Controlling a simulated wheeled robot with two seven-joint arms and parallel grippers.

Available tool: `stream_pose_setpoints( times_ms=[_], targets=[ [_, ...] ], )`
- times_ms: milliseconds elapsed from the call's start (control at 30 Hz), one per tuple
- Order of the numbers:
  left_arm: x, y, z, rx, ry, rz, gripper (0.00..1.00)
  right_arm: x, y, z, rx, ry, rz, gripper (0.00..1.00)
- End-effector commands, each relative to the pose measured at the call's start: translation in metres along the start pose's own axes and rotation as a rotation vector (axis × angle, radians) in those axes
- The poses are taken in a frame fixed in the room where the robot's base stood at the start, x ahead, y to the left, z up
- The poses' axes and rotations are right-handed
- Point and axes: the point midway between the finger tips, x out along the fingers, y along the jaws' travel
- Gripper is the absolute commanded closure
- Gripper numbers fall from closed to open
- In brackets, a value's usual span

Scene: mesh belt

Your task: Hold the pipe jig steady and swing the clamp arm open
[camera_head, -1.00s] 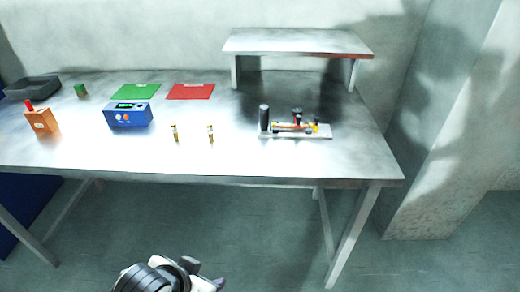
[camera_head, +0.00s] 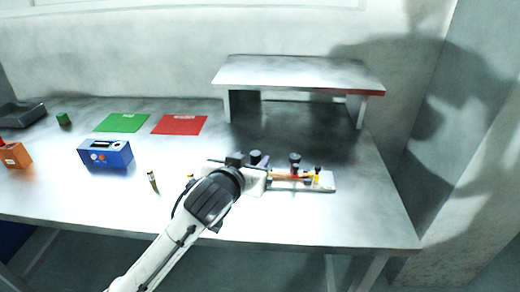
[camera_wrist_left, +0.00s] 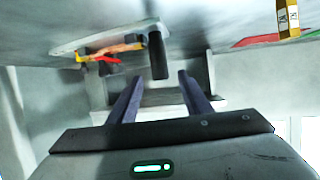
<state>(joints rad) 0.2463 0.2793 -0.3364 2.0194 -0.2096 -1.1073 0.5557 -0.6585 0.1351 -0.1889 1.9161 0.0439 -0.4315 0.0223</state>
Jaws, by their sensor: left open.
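The pipe jig's pale base plate (camera_head: 325,184) lies on the right part of the bench, below the shelf. A copper-coloured pipe (camera_head: 287,175) lies along it, beside a red part with a black knob (camera_head: 295,158) and a small yellow part with a black top (camera_head: 316,175). The jig's upright black post (camera_head: 255,157) is partly hidden behind my left gripper (camera_head: 262,170). In the left wrist view my left gripper (camera_wrist_left: 160,77) is open, and the black post (camera_wrist_left: 157,52) stands in line with the gap between its fingers. Contact cannot be told. My right gripper is out of view.
A grey shelf (camera_head: 300,72) stands behind the jig. Blue box (camera_head: 105,154), green mat (camera_head: 122,122), red mat (camera_head: 180,124) and orange box (camera_head: 14,155) are on the left. A small brass-coloured cylinder (camera_head: 153,182) stands left of my arm; another is mostly hidden by it.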

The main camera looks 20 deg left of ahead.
Motion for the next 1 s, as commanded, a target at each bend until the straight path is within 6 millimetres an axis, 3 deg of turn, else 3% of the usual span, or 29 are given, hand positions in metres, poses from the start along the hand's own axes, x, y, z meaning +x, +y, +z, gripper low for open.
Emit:
stream_pose_setpoints(
  times_ms=[100,200,500,700,967,1000],
  targets=[
    [0.018,-0.001,0.0,0.001,-0.002,-0.002,0.55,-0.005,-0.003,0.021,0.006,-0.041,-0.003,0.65],
    [0.037,-0.001,0.0,0.001,-0.003,-0.003,0.55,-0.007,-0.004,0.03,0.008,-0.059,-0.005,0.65],
    [0.082,0.0,0.0,0.0,-0.001,-0.001,0.55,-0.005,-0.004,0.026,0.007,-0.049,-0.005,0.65],
    [0.092,0.0,0.001,0.001,-0.001,0.0,0.55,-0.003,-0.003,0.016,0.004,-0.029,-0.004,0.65],
    [0.093,0.0,0.001,0.0,-0.002,0.0,0.55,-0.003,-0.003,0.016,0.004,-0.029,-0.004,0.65],
    [0.093,0.0,0.001,0.0,-0.002,0.0,0.62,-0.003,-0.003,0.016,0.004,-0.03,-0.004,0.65]
  ],
)
